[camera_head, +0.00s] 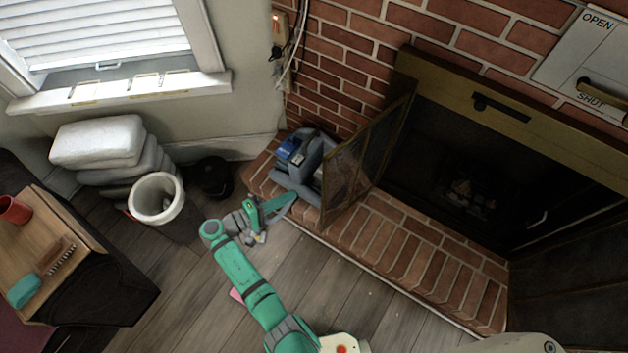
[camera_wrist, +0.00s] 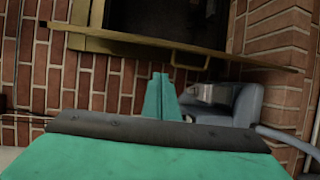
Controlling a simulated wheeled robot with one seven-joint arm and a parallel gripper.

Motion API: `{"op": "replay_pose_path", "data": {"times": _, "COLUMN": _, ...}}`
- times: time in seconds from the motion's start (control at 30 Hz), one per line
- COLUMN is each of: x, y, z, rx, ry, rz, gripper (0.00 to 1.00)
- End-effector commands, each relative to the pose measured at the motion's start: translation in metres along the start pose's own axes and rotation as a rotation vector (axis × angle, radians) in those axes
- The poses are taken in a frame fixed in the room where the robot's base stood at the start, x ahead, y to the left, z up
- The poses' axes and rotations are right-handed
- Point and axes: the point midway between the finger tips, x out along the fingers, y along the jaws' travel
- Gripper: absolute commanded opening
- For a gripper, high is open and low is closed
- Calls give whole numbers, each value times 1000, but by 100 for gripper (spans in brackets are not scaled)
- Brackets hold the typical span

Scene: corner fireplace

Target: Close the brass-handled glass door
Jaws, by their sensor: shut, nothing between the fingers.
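The glass door (camera_head: 357,165) with a brass frame stands swung open at the left side of the fireplace opening, jutting out over the brick hearth. In the wrist view the door (camera_wrist: 120,42) is seen nearly edge-on as a long brass bar, with its brass handle (camera_wrist: 190,62) sticking out right of centre. My gripper (camera_head: 288,200) is low at the left of the door, near the hearth's front edge. In the wrist view its green fingers (camera_wrist: 160,82) are together and empty, apart from the handle. The door's handle cannot be made out in the head view.
A grey and blue object (camera_head: 305,165) sits on the brick hearth (camera_head: 400,240), close behind my gripper and beside the door. Another dark panel (camera_head: 575,285) is at the fireplace's right. A white bin (camera_head: 157,198) and black bin (camera_head: 212,178) stand left. Wooden floor in front is mostly clear.

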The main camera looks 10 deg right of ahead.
Motion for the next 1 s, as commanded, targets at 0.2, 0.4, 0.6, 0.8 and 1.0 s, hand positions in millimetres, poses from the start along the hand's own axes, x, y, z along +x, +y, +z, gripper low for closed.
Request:
{"op": "replay_pose_path", "data": {"times": 0.2, "x": -23, "y": 48, "z": -23, "rx": 42, "ry": -81, "rz": 122, "gripper": 0}}
{"op": "replay_pose_path", "data": {"times": 0.4, "x": -18, "y": 57, "z": -23, "rx": 51, "ry": -101, "rz": 145, "gripper": 0}}
{"op": "replay_pose_path", "data": {"times": 0.6, "x": 13, "y": 61, "z": -19, "rx": 50, "ry": -102, "rz": 143, "gripper": 0}}
{"op": "replay_pose_path", "data": {"times": 0.8, "x": 51, "y": 66, "z": -15, "rx": 50, "ry": -102, "rz": 142, "gripper": 0}}
{"op": "replay_pose_path", "data": {"times": 1.0, "x": 74, "y": 68, "z": -3, "rx": 50, "ry": -98, "rz": 142, "gripper": 0}}
